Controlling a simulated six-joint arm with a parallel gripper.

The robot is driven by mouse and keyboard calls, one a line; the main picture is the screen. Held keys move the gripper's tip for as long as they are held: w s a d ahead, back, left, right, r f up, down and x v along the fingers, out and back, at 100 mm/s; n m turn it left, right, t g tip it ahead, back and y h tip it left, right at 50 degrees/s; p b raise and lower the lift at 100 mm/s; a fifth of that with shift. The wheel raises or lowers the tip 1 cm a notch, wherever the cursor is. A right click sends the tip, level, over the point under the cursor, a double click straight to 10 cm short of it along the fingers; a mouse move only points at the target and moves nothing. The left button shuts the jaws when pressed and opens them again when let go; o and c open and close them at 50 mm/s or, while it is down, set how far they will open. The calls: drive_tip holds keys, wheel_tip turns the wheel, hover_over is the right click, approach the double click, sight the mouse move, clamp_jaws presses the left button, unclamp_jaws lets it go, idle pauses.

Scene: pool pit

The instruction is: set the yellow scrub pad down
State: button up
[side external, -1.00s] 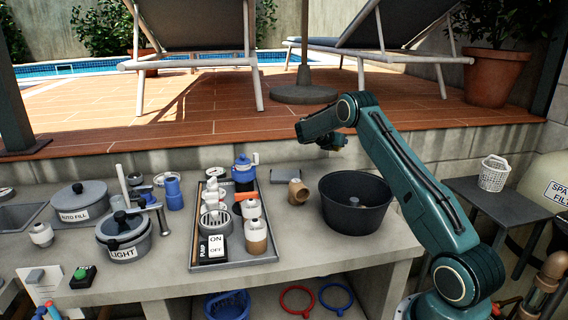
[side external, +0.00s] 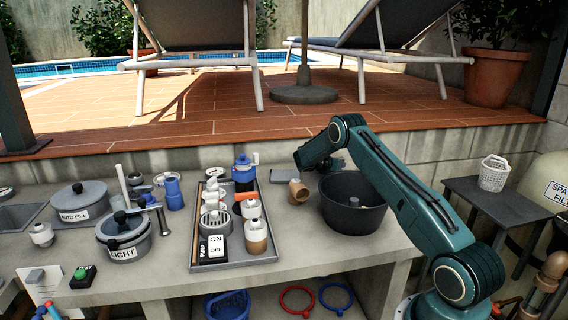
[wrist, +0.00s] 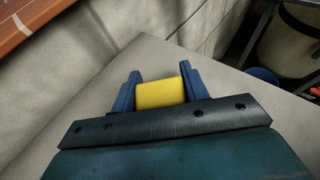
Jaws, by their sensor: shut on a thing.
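The yellow scrub pad (wrist: 160,93) sits between the two blue fingers of my gripper (wrist: 160,76) in the wrist view. The fingers are shut on it, one on each side. Bare grey counter (wrist: 150,55) shows beyond the fingertips. In the side view my gripper (side external: 337,165) is low over the back of the counter, by the far rim of the black tub (side external: 352,216). The pad cannot be made out in the side view; my arm and the tub's rim hide that spot. Whether the pad touches the counter I cannot tell.
A tan pipe elbow (side external: 298,189) stands left of the tub. A grey tray (side external: 262,258) of bottles and a switch box lies further left, with lidded pots (side external: 80,203) beyond. A stone wall (side external: 462,150) runs behind the counter.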

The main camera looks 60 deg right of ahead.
drive_tip(key=shift+f, duration=0.6)
drive_tip(key=shift+f, duration=0.15)
drive_tip(key=o, duration=1.1)
drive_tip(key=shift+c, duration=0.2)
drive_tip(key=shift+a+r, duration=0.1)
drive_tip(key=shift+r, duration=0.1)
drive_tip(key=shift+a+r, duration=0.25)
drive_tip(key=shift+a, duration=0.25)
drive_tip(key=v, duration=1)
drive_tip(key=shift+a+r, duration=0.1)
drive_tip(key=shift+a, duration=0.25)
drive_tip(key=shift+r, duration=0.1)
